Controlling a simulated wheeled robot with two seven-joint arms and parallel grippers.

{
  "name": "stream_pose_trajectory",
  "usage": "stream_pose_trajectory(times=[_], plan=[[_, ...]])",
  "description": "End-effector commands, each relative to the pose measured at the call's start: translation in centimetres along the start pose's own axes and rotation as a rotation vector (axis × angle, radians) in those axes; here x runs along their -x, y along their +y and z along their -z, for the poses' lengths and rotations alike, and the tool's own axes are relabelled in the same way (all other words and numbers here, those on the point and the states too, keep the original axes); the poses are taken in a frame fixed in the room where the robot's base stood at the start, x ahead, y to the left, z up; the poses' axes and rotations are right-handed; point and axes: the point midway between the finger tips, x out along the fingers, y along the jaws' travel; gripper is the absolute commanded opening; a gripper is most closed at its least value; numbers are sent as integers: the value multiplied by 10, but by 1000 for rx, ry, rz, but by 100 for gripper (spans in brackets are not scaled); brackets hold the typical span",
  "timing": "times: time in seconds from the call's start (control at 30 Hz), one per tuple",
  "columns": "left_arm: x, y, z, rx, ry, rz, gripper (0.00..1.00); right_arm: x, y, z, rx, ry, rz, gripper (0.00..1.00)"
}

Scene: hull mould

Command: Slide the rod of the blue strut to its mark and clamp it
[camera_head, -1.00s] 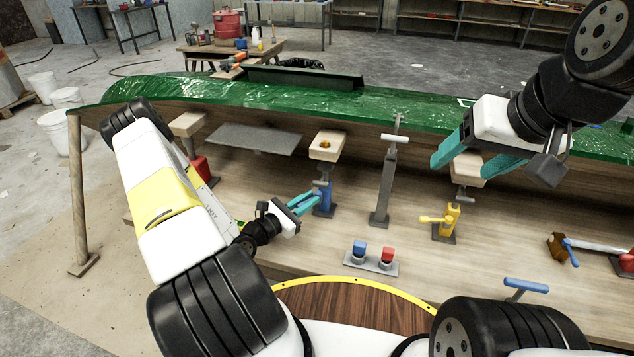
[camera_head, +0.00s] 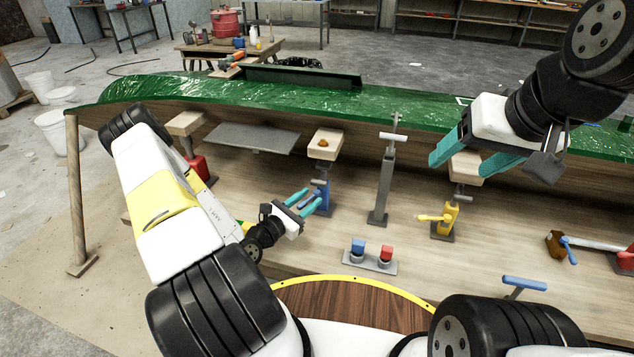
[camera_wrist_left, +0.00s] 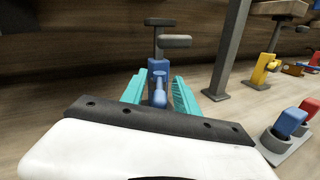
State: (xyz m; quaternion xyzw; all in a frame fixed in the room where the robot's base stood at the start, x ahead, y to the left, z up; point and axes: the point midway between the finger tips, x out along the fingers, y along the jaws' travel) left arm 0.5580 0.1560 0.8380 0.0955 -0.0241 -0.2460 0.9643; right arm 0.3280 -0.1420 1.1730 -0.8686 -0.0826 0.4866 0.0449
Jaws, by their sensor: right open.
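The blue strut (camera_head: 325,199) stands upright on the floor board below a pale wooden pad (camera_head: 325,145) at the hull. Its grey rod with a crossbar sticks up from the blue body, below the pad. In the left wrist view, the blue strut (camera_wrist_left: 158,68) is straight ahead, with its blue lever pointing toward me. My left gripper (camera_head: 319,197) is open, its teal fingers either side of the lever with visible gaps. Any mark on the rod is too small to tell. My right gripper (camera_head: 459,166) is open and empty, high near another wooden pad.
A grey post (camera_head: 385,185) and a yellow strut (camera_head: 445,217) stand right of the blue strut. A stand with blue and red pieces (camera_head: 370,262) is in front. The green hull (camera_head: 230,95) runs above. A red-ended clamp (camera_head: 600,246) lies far right.

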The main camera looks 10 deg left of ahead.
Motion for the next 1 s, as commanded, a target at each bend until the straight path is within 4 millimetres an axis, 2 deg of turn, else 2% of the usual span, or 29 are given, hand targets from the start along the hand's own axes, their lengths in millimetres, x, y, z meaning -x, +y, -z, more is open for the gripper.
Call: stream_pose_trajectory(times=[0.27, 0.6, 0.7, 1.0], plan=[[6, 1, 0, 0, 1, -1, 36, 0, 0, 0, 0, 0, 0, 67], [61, 1, 1, 1, 2, -2, 36, 0, 0, 0, 0, 0, 0, 67], [71, 0, 0, 1, 1, -1, 36, 0, 0, 0, 0, 0, 0, 67], [78, 0, 0, 0, 0, 0, 36, 0, 0, 0, 0, 0, 0, 67]])
